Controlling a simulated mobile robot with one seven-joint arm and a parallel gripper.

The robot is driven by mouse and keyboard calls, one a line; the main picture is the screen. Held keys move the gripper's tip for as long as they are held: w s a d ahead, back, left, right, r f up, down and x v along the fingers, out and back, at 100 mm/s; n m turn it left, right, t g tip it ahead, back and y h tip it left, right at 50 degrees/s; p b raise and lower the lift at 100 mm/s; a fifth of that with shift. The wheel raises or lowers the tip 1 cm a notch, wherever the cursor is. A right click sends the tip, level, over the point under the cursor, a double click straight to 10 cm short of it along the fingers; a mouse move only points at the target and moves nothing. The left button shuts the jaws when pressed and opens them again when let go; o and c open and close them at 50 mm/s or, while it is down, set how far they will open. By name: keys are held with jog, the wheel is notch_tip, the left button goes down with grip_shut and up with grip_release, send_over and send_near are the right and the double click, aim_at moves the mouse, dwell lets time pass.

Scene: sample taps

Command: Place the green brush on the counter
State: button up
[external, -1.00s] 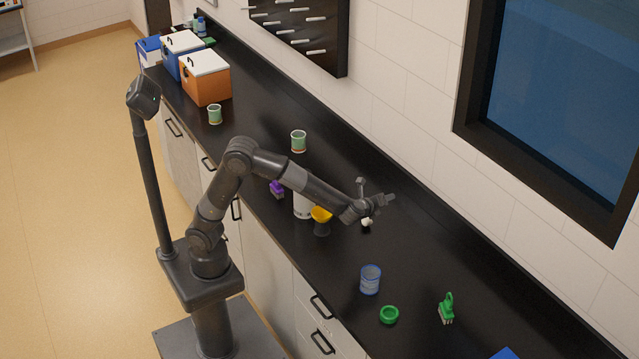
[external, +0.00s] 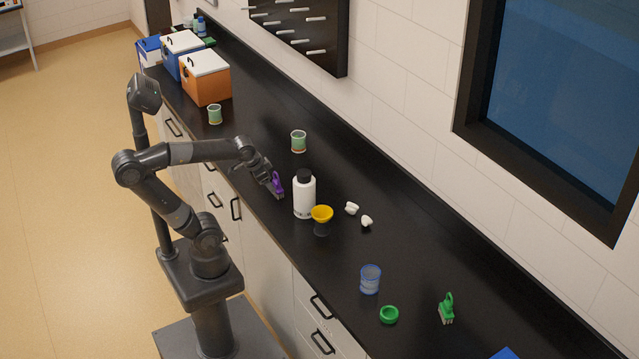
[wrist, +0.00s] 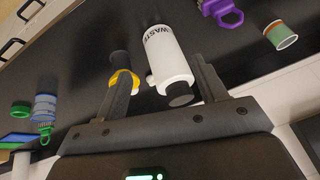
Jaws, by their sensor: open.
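The green brush (external: 447,310) stands on the black counter (external: 420,250) at the right, bristles down and handle up. It also shows in the wrist view (wrist: 45,131) at the far left edge, well away from my fingers. My gripper (external: 271,180) is open and empty, close to the purple brush (external: 278,185) near the counter's front edge. In the wrist view, my gripper (wrist: 160,72) has its fingers spread, with the white waste bottle (wrist: 168,55) seen beyond and between them. The purple brush (wrist: 222,12) lies outside the right finger there.
A blue cup (external: 370,279) and a green ring (external: 389,315) sit left of the green brush. Bare counter lies behind these.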

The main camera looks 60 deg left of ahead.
jog(key=shift+o, duration=0.4)
jog(key=s, duration=0.1)
jog(key=s+n, duration=0.1)
jog(key=s+n+h, duration=0.1)
jog(key=shift+s+d+f, duration=0.25)
jog(key=shift+f, duration=0.1)
